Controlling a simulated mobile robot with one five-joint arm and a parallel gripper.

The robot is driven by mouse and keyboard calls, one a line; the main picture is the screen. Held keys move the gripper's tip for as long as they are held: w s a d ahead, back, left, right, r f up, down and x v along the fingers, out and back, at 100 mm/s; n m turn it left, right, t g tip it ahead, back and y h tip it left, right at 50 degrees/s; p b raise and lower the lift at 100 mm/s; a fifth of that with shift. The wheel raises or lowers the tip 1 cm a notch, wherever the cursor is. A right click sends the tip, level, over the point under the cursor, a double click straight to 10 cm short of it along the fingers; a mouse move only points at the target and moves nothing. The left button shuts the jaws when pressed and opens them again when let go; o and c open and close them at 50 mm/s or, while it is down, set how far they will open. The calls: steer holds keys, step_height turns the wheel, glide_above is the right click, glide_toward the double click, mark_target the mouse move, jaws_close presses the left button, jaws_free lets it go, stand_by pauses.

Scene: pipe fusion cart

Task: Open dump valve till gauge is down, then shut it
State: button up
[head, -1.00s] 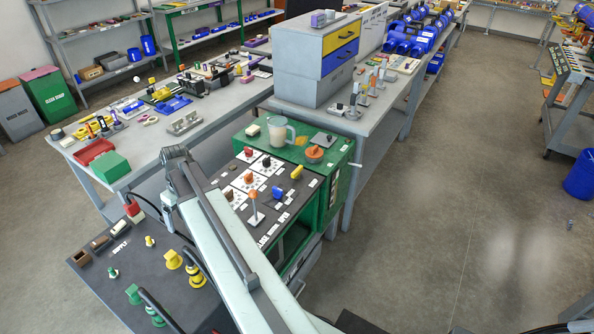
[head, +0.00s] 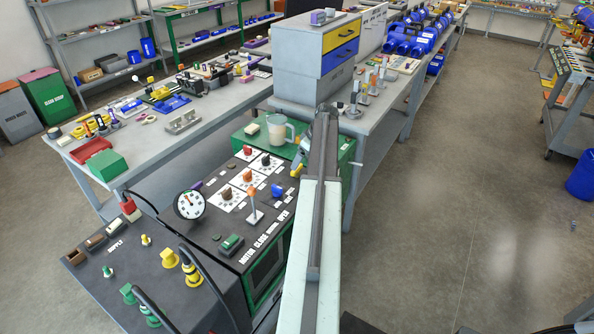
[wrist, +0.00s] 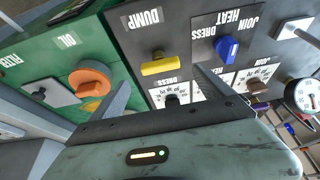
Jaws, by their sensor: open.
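The yellow dump valve handle (wrist: 165,64) lies crosswise under the DUMP label on the dark panel in the wrist view. It also shows in the head view (head: 296,171), just left of my arm. My gripper (wrist: 160,72) is open, with its fingers to either side of the handle and apart from it; nothing is held. In the head view my arm mostly hides the gripper. The round white gauge (head: 189,205) stands at the panel's left; part of it shows in the wrist view (wrist: 303,95). Its needle is too small to read surely.
A blue knob (wrist: 227,48) sits beside the dump handle, and an orange knob (wrist: 90,80) is on the green cart top. An orange-topped lever (head: 253,205) rises from the panel. A clear jug (head: 278,130) stands behind. Open floor lies to the right.

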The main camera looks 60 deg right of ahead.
mark_target(297, 172)
steer(key=b+x, duration=0.4)
steer(key=x, duration=0.2)
steer(key=shift+r, duration=0.15)
